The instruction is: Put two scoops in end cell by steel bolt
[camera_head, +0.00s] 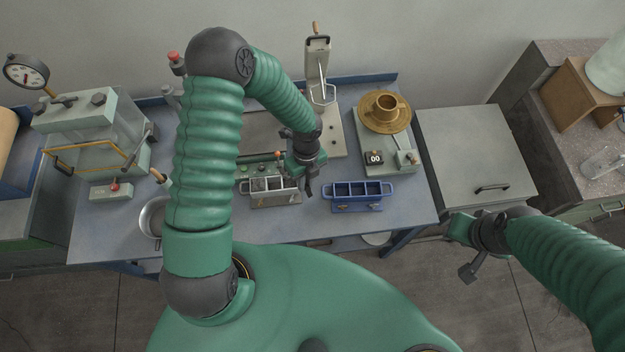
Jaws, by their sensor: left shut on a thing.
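A grey three-cell mould (270,203) stands near the middle of the bench. Its left cell looks lighter inside; the contents are too small to tell. A blue mould (357,207) with dark, empty-looking cells and small brass-coloured fittings in front stands to its right. I cannot pick out the steel bolt on either mould. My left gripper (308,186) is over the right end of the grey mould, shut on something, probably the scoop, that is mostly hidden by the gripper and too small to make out. My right gripper (462,250) is off the bench's right side, with nothing visible in it.
A metal bowl (150,218) is partly behind my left arm. A brass-coloured dish (384,110) sits on a scale reading 00 (375,158). A clear-walled box (95,135) and a small red-button box (112,190) are at left. A grey cabinet (470,150) stands at right.

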